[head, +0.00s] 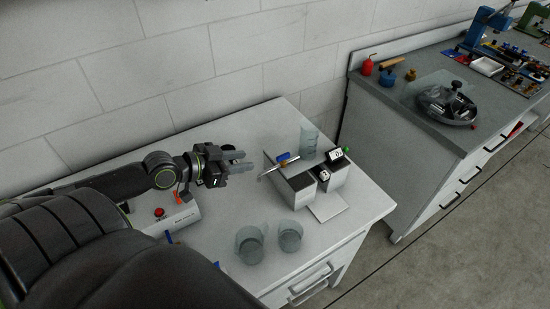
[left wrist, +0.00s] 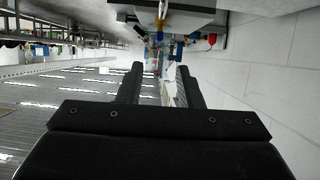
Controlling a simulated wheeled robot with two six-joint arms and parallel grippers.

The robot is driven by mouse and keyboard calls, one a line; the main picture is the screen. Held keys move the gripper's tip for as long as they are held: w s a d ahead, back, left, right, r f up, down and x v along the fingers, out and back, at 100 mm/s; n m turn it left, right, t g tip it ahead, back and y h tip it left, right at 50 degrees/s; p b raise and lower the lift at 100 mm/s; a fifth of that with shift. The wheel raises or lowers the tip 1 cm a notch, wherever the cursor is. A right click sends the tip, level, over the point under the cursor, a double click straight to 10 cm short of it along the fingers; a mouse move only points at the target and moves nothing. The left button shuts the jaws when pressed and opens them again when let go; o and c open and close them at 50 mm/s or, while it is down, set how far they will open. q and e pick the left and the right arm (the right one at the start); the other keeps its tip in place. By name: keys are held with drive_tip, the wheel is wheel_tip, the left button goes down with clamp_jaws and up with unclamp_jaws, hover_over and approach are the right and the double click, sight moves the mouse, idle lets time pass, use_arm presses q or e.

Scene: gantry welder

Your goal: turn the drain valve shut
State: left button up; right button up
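The drain valve shows in the head view as a small blue handle (head: 285,157) on a thin metal pipe, beside a grey-topped white block unit (head: 292,187). My left gripper (head: 250,161) is left of the valve, above the bench, with its fingers pointing right towards it. A visible gap separates fingertips and handle. In the left wrist view, which looks upside down, the two fingers (left wrist: 161,75) stand apart with nothing held between them. Small blue parts show beyond them, too small to identify surely. My right gripper is in neither view.
A clear beaker (head: 309,138) stands behind the valve, next to a small display (head: 336,154). Two glass beakers (head: 250,244) (head: 290,236) stand near the bench front. A white box with a red button (head: 159,212) is at left. A second bench (head: 415,140) stands right.

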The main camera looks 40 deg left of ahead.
sight(280, 157)
use_arm(q)
drive_tip(key=p+x, duration=0.1)
drive_tip(key=x, duration=1)
drive_tip(key=shift+w+d, duration=0.1)
drive_tip(key=shift+c, duration=0.2)
clamp_jaws()
